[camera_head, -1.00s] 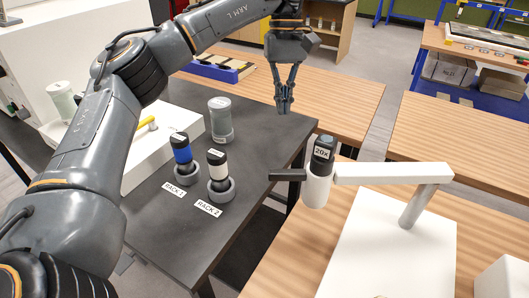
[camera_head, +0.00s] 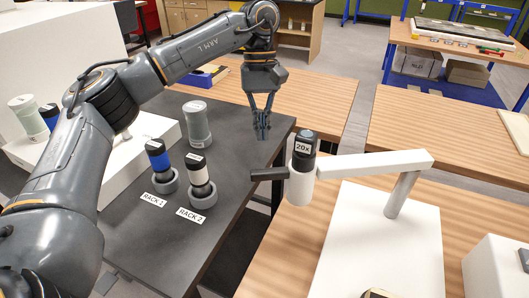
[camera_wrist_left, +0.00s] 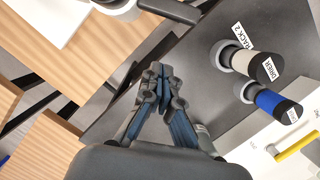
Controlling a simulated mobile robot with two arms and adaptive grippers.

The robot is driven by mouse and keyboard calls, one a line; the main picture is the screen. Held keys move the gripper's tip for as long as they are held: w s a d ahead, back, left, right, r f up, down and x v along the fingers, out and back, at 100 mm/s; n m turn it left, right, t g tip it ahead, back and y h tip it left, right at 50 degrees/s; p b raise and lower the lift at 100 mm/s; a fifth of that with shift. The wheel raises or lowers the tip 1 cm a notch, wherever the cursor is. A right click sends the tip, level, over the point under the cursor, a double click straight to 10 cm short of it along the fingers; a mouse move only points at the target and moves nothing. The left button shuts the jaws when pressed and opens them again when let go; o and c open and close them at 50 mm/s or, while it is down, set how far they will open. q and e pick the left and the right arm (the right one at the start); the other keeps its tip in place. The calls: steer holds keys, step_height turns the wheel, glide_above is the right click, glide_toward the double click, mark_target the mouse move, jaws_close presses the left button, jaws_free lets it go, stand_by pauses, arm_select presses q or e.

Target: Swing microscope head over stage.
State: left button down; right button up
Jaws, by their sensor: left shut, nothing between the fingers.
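The microscope head is a white cylinder (camera_head: 300,186) with a black top marked 20x (camera_head: 304,146). It hangs at the left end of a white swing arm (camera_head: 365,163) on a grey post (camera_head: 403,194). A dark handle (camera_head: 269,174) sticks out to its left. The white base (camera_head: 385,235) lies below; I cannot clearly make out the stage. My left gripper (camera_head: 262,130) is shut and empty, above the handle in the picture and apart from it. In the left wrist view, the fingertips (camera_wrist_left: 160,80) are together, with the handle (camera_wrist_left: 168,10) beyond them.
A white block (camera_head: 490,268) is at the right. Wooden tables lie behind.

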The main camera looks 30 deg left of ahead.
arm_select(q)
steer(key=s+d+f, duration=0.1)
steer(key=s+f+p, duration=0.1)
steer(key=s+d+f+p, duration=0.1)
steer(key=s, duration=0.1)
steer(key=shift+d+f, duration=0.1)
steer(key=shift+d, duration=0.25)
arm_select(e)
steer(key=r, duration=0.1)
steer(key=d+r, duration=0.1)
steer(key=shift+d+r, duration=0.2)
steer(key=shift+r, duration=0.15)
